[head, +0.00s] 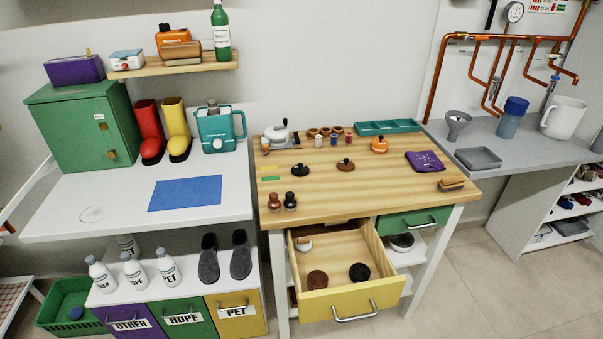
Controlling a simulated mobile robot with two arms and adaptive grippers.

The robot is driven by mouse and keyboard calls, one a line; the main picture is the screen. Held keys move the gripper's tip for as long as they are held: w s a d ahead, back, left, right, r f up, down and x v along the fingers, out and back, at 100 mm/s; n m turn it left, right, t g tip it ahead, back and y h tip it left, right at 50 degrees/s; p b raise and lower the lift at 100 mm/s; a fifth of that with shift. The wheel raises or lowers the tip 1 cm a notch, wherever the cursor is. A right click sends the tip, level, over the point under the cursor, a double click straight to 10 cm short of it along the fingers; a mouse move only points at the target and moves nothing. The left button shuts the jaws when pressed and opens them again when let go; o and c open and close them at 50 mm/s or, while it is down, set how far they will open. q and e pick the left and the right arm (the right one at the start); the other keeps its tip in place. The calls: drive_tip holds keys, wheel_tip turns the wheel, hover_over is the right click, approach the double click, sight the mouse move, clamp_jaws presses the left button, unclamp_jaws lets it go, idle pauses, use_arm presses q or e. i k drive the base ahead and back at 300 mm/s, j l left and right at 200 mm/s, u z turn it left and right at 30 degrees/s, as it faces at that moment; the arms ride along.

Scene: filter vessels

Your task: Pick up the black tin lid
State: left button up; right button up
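A small black lid with a knob (300,170), which looks like the black tin lid, lies flat on the wooden tabletop (330,205), left of its middle. A similar brown lid with a knob (345,165) lies to its right, apart from it. An orange knobbed piece (379,146) sits further back to the right. In the open yellow-front drawer (352,300) below are a round black object (359,272) and a round brown object (317,279); I cannot tell whether these are tins. Neither of my grippers is in view.
A purple cloth (425,161) and a teal tray (388,127) are on the right of the tabletop. Two dark knobbed stamps (282,202) stand at its front left. The open drawer juts out in front. Space around the black lid is mostly clear.

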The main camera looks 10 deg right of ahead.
sight(300, 171)
drive_tip(key=i+j+u, duration=0.15)
drive_tip(key=i+j, duration=0.65)
drive_tip(key=i, duration=0.15)
